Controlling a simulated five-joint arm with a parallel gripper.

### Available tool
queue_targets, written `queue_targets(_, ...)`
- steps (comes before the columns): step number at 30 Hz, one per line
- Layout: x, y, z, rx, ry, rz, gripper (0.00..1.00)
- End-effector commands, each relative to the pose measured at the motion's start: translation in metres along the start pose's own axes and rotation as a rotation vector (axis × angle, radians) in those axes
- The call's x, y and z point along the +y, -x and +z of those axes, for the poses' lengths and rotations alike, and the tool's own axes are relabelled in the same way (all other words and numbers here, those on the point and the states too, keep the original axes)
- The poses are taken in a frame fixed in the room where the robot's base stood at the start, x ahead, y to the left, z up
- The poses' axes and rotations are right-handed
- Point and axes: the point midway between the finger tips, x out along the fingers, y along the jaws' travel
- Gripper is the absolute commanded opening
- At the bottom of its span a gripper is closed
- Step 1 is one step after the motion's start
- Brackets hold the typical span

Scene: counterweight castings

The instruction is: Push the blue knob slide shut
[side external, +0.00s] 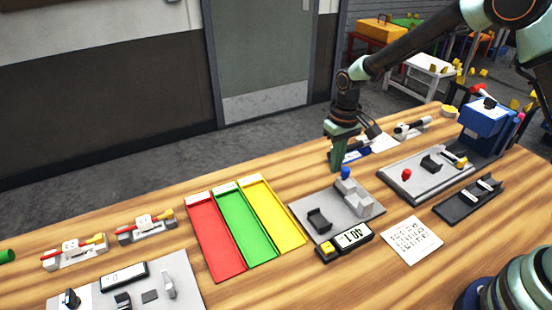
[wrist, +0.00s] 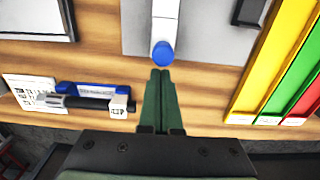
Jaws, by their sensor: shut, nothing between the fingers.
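The blue knob (side external: 346,172) sits at the far end of a light grey slide on a grey plate (side external: 303,204). In the wrist view the blue knob (wrist: 162,53) caps the end of the white slide bar (wrist: 165,20), at the plate's edge. My gripper (side external: 337,168) is shut and empty, pointing down beside the knob on its far side. In the wrist view my gripper's fingertips (wrist: 160,72) are just below the knob, in line with the bar. I cannot tell whether they touch it.
Red (side external: 215,240), green (side external: 244,222) and yellow (side external: 273,215) trays lie left of the plate. A second grey plate with a red knob (side external: 406,174) lies to the right.

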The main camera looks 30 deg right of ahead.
Motion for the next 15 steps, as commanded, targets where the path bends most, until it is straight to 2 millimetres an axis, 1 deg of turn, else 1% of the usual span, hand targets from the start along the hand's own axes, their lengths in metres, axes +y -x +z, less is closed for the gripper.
queue_targets(15,0.000,0.000,0.013,0.000,0.000,0.000,0.00)
